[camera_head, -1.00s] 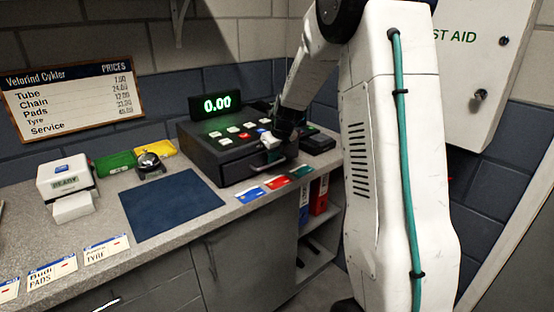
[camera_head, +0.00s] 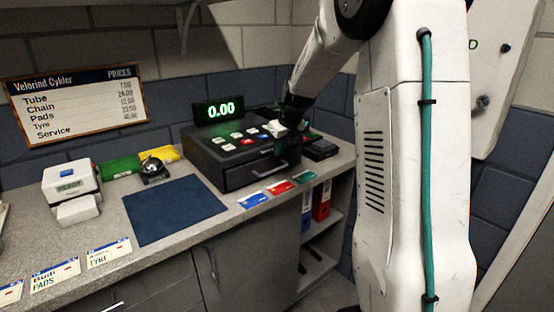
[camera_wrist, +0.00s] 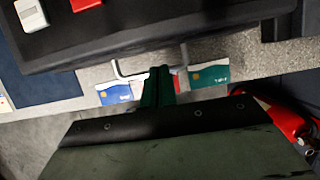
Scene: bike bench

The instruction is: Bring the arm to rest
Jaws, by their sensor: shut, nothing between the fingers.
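My gripper (camera_head: 281,147) is at the right front of the black cash register (camera_head: 237,172), whose display reads 0.00. In the wrist view my gripper (camera_wrist: 158,72) shows as two green fingers pressed together, with nothing between them. The drawer appears closed. My white arm fills the right of the head view.
Blue (camera_head: 251,200), red (camera_head: 280,187) and green (camera_head: 304,177) cards lie along the bench's front edge. Red and blue binders sit on the shelf below.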

